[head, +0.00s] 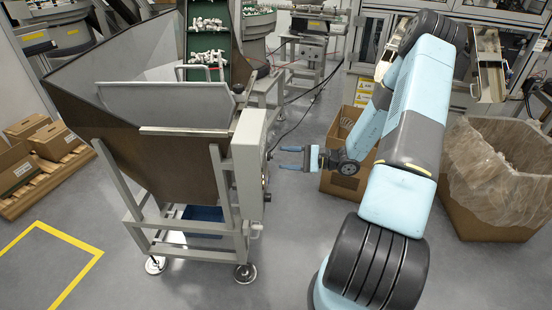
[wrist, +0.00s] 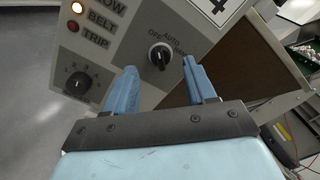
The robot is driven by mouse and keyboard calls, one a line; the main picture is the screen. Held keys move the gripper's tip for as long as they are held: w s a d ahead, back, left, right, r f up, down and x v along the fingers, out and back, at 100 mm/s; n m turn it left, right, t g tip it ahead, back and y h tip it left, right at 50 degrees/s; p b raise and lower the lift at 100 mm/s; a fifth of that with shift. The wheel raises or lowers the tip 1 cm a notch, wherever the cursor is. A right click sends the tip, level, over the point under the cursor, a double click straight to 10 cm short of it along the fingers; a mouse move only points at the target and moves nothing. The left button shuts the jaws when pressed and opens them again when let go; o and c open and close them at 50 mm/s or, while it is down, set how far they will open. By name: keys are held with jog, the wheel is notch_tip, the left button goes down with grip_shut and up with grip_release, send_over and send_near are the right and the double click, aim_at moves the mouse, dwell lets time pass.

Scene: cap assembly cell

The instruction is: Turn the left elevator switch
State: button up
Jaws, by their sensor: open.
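In the wrist view, a grey control panel (wrist: 135,50) carries a black rotary switch (wrist: 159,56) with a white pointer line, under lettering that includes OFF and AUTO. A second black knob (wrist: 78,84) with numbers around it sits lower left on the panel. My gripper (wrist: 165,82) is open and empty, its two blue fingers on either side below the rotary switch, apart from it as far as I can tell. In the head view, my gripper (head: 281,158) points left at the side of the grey control box (head: 250,160) on the hopper frame. The switch face is hardly visible there.
The large metal hopper (head: 170,150) with its green conveyor (head: 208,50) stands left of my gripper. An open cardboard box (head: 345,185) is below my wrist, and a lined carton (head: 490,190) stands at right. Lamps labelled BELT (wrist: 74,27) and TRIP are on the panel. Grey floor is clear in front.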

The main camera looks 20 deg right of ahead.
aim_at(269, 158)
jog(key=shift+x, duration=2.05)
jog(key=c, duration=1)
